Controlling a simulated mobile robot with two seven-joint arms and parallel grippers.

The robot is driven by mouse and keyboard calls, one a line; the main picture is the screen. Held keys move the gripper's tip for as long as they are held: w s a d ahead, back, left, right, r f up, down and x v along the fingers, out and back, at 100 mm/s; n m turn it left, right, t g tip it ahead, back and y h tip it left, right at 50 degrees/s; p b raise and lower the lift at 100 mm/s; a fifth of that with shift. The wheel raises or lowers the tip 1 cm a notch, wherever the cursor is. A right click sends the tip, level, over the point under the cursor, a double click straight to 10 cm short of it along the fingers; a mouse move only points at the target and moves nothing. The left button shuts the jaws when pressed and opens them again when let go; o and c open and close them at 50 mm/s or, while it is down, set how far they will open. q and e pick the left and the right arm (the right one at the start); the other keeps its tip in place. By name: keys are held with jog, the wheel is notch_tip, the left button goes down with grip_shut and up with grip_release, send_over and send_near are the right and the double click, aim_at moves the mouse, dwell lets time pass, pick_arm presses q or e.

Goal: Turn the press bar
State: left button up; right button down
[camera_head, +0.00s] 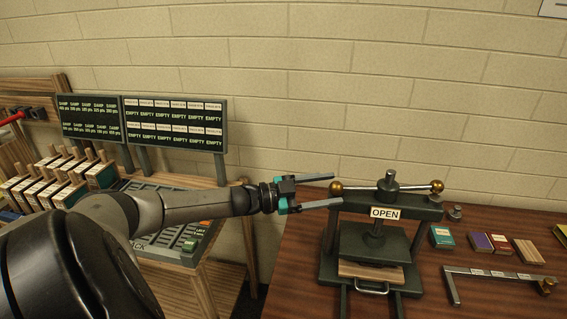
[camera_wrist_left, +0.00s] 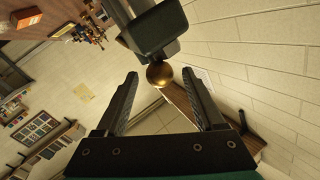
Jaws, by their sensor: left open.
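The press (camera_head: 412,211) is a dark green frame standing on the brown table, with an "OPEN" sign (camera_head: 385,213) on its front. The press bar (camera_head: 412,187) lies across its top, with a brass ball (camera_head: 336,188) at the left end and another brass ball (camera_head: 437,186) at the right end. My left gripper (camera_head: 337,189) is open, its fingertips on either side of the left ball. In the left wrist view the ball (camera_wrist_left: 160,74) shows between the fingertips or just beyond them; contact cannot be told. My right gripper is not in view.
A wooden board (camera_head: 370,270) lies below the raised press plate (camera_head: 375,245). Small boxes (camera_head: 441,237) and a metal rail (camera_head: 500,273) lie right of the press. Racks of wooden-handled pieces and dark display boards (camera_head: 175,123) stand at the left.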

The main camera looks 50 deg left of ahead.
pick_arm(q)
jog(key=p+v, duration=0.2)
jog(key=v, duration=1.1)
dwell(1.3)
